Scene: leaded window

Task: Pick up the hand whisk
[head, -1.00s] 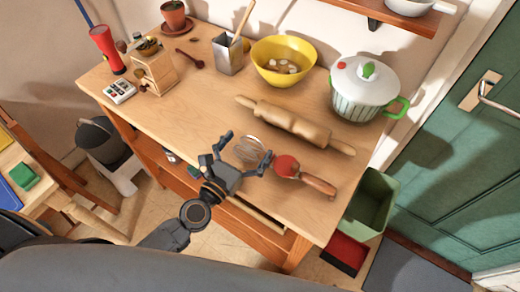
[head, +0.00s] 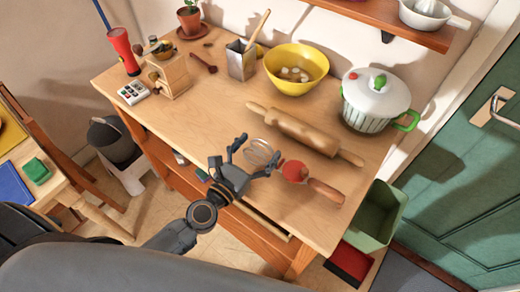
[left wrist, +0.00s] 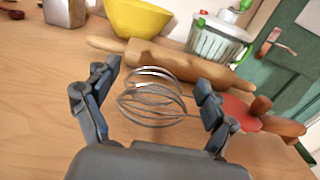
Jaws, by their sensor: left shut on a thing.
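The hand whisk (head: 294,171) has thin wire loops, a red round wheel and a wooden handle. It lies at the front right of the wooden worktop, handle pointing right. My left gripper (head: 257,154) is at its loop end, with one finger on each side of the loops. In the left wrist view the whisk's wire loops (left wrist: 150,98) show between the fingers of the left gripper (left wrist: 157,82). The fingers stand well apart, shut on the loops. The red wheel and handle are partly hidden behind the right-hand finger there. My right gripper is not in view.
A rolling pin (head: 303,131) lies just behind the whisk. A yellow bowl (head: 296,70) and a white lidded pot (head: 375,102) with green handles stand farther back. A metal tin (head: 241,62) and a wooden grinder (head: 174,77) stand to the left. The worktop's left middle is clear.

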